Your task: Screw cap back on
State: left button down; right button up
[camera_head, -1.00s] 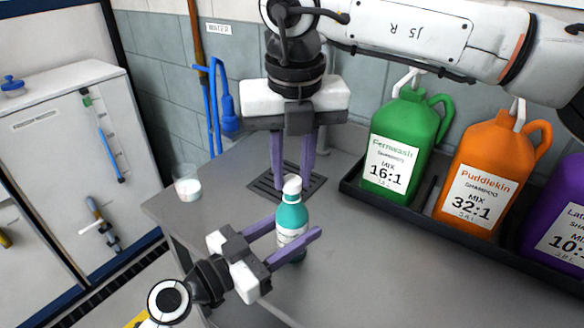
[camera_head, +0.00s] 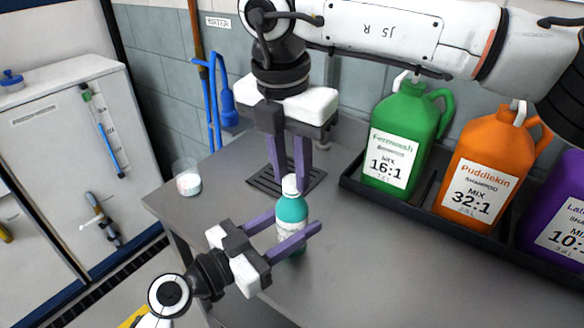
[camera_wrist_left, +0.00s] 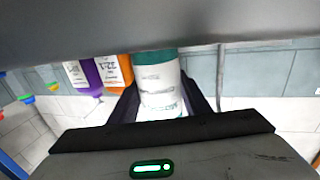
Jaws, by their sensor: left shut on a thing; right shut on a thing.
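A teal bottle (camera_head: 291,208) with a white label stands upright over the grey counter at the centre of the head view. A white cap (camera_head: 290,184) is at its top. My left gripper (camera_head: 296,222) is shut around the bottle's body from the lower left. The bottle's labelled side also shows between the fingers in the left wrist view (camera_wrist_left: 160,88). My right gripper (camera_head: 289,176) points down from above and is shut on the white cap, a finger on either side. Whether the cap sits fully on the neck cannot be told.
A clear cup (camera_head: 187,181) with white contents stands at the counter's left edge. A dark drain grate (camera_head: 264,184) lies behind the bottle. A black tray (camera_head: 350,186) at right holds green (camera_head: 411,115), orange (camera_head: 491,150) and purple (camera_head: 550,243) jugs. The front right counter is clear.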

jog(key=m, duration=0.5)
jog(key=shift+w, duration=0.1)
jog(key=m+g, duration=0.1)
jog(key=m, duration=0.3)
jog(key=shift+m+h, duration=0.3)
jog(key=m, duration=0.3)
jog(key=shift+m, duration=0.4)
jog(key=shift+a+f+m+g, duration=0.15)
jog(key=shift+m+g, duration=0.25)
jog(key=shift+m, duration=1.6)
jog(key=o, duration=1)
jog(key=shift+r, duration=2.4)
